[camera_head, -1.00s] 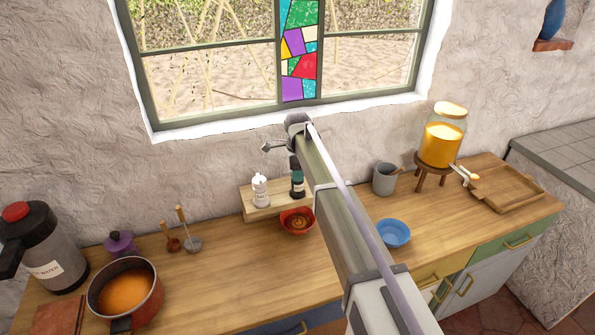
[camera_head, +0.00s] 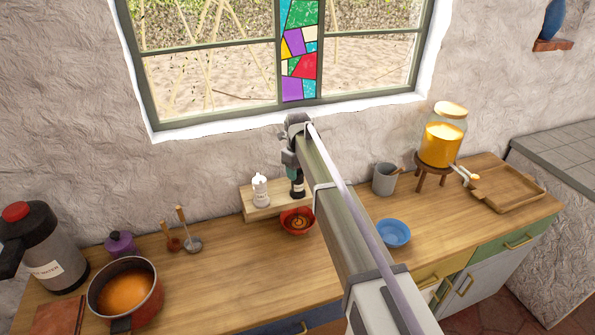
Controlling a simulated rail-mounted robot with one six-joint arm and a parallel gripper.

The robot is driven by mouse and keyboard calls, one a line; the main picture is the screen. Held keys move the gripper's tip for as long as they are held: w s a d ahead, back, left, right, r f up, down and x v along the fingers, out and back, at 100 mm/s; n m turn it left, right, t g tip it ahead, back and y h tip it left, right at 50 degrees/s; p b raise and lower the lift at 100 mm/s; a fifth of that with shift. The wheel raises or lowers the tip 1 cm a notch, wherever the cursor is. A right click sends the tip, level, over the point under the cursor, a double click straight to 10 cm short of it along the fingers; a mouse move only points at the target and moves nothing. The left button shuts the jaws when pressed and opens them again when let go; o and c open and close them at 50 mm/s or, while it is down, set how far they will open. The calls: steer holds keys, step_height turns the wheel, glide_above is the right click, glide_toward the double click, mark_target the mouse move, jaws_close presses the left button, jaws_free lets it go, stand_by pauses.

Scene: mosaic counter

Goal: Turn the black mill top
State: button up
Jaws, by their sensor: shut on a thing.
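The black mill (camera_head: 298,186) stands upright on a small wooden shelf (camera_head: 258,213) at the back of the counter, with a pale label on its body. My gripper (camera_head: 292,163) is right above it at the mill's top and is shut on the black mill top. The top itself is mostly hidden by the gripper and my arm. A white salt shaker (camera_head: 260,189) stands just left of the mill on the same shelf.
A red bowl (camera_head: 298,221) of soup sits right in front of the shelf. A blue bowl (camera_head: 394,233), a grey mug (camera_head: 385,178) and a glass dispenser (camera_head: 441,140) stand to the right. A pot (camera_head: 125,292) is at the left; the middle front counter is clear.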

steer(key=shift+m, duration=0.6)
steer(key=o, duration=0.9)
steer(key=shift+r, duration=0.1)
step_height(320, 180, up, 11)
steer(key=p, duration=1.1)
steer(key=shift+f, duration=0.2)
